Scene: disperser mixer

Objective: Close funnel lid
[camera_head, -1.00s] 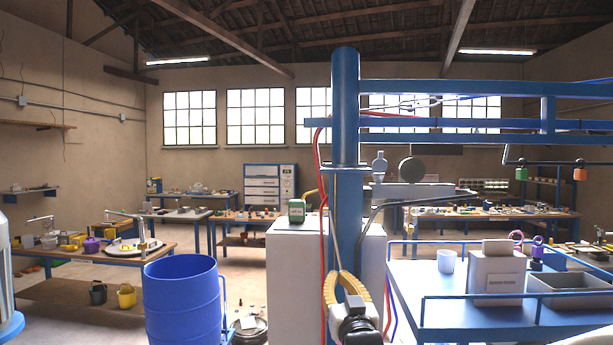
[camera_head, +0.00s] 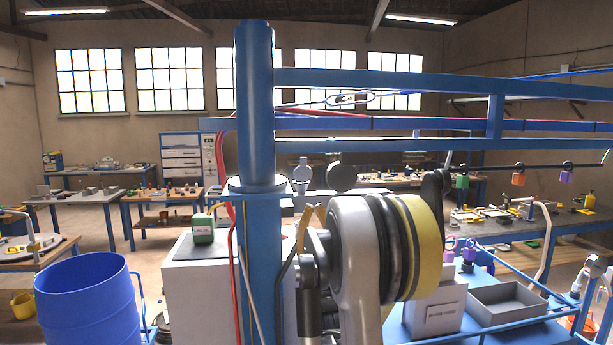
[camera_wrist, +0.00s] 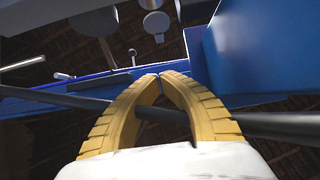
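A dark grey round disc (camera_head: 341,177) stands upright behind the blue column; it may be the funnel lid, raised. The funnel itself cannot be made out. Round grey parts (camera_wrist: 157,22) show overhead in the wrist view; which is the lid is unclear. My gripper (camera_wrist: 160,77) has its yellow fingertips together below these parts, apart from them. A dark rod (camera_wrist: 60,98) crosses behind the fingers and shows in the gap between them. In the head view my gripper (camera_head: 308,216) is partly hidden behind my arm.
The blue column (camera_head: 255,110) and its rails (camera_head: 430,85) stand close to my arm. A blue barrel (camera_head: 85,305) is at left. A blue cart with a grey tray (camera_head: 505,302) is at right.

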